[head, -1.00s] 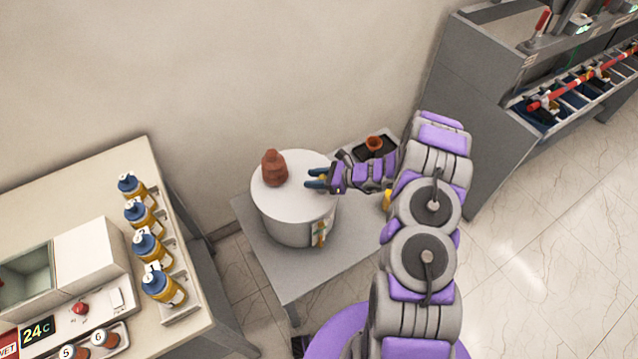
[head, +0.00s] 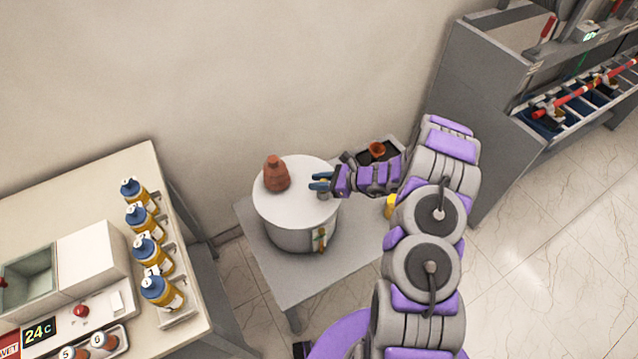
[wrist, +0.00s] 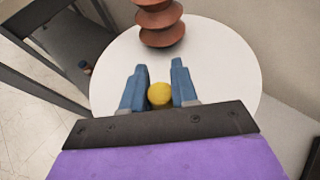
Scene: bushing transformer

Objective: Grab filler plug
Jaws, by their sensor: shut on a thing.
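The filler plug (wrist: 160,95) shows as a round yellow knob in the wrist view, on the white top of the transformer drum (head: 297,220). My gripper (wrist: 158,88) has its two blue fingers on either side of the knob and is shut on it. In the head view my gripper (head: 320,182) is over the right part of the drum's top, and the plug is mostly hidden there. A brown ribbed bushing (head: 276,173) stands upright on the drum, left of my gripper; it also shows ahead of the fingers in the wrist view (wrist: 160,22).
The drum stands on a grey table (head: 285,275). A dark tray (head: 365,157) with an orange-brown part (head: 377,149) lies behind my wrist. Several blue-capped yellow bottles (head: 150,251) stand on the left bench. A grey cabinet (head: 480,110) is at right.

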